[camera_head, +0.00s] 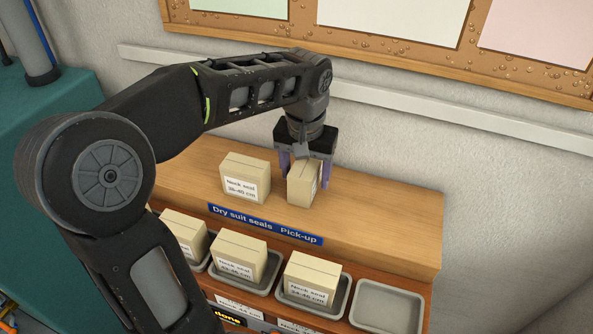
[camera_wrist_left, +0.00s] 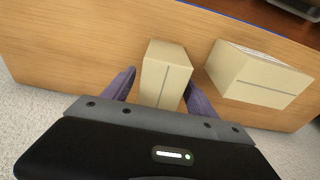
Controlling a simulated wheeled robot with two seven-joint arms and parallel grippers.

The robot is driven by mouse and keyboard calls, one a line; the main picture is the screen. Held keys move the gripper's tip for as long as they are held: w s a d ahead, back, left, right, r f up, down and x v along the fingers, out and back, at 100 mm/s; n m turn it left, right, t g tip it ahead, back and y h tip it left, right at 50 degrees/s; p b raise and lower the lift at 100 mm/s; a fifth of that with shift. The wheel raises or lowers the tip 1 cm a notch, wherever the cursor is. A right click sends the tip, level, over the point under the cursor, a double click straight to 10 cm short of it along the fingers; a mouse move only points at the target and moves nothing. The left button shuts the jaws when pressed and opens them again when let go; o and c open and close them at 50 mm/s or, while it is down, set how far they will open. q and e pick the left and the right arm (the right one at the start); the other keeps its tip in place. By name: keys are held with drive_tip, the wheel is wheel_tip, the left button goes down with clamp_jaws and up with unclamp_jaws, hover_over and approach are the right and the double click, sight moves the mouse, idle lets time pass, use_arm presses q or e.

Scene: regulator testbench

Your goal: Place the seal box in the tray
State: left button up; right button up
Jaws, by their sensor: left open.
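A small tan seal box (camera_head: 303,184) stands on the wooden top shelf, right of a second tan box (camera_head: 245,178) labelled "Neck seal 36-40 cm". My left gripper (camera_head: 306,176) reaches down from behind, with its purple fingers on either side of the right box. In the left wrist view the open left gripper (camera_wrist_left: 158,88) has this box (camera_wrist_left: 163,72) between its fingers, with a small gap on the left side. Grey trays stand in the lower row; the rightmost tray (camera_head: 388,300) is empty. My right gripper is not in view.
Other trays in the lower row hold boxes (camera_head: 311,278), (camera_head: 238,258) and (camera_head: 184,233). The wooden shelf (camera_head: 400,229) is clear to the right. A wall with a white rail (camera_head: 430,117) and a cork board (camera_head: 390,55) is behind.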

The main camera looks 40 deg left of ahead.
use_arm(q)
drive_tip(key=r, duration=0.5)
drive_tip(key=s+r, duration=0.1)
drive_tip(key=r, duration=0.2)
drive_tip(key=shift+d+r, duration=0.15)
wheel_tip(320, 180, up, 2)
drive_tip(key=shift+p, duration=0.95)
drive_tip(key=shift+s+r+p, duration=0.2)
drive_tip(key=shift+r+p, duration=0.25)
drive_tip(key=shift+r, duration=0.1)
drive_tip(key=shift+d, duration=0.1)
drive_tip(key=shift+o, duration=0.3)
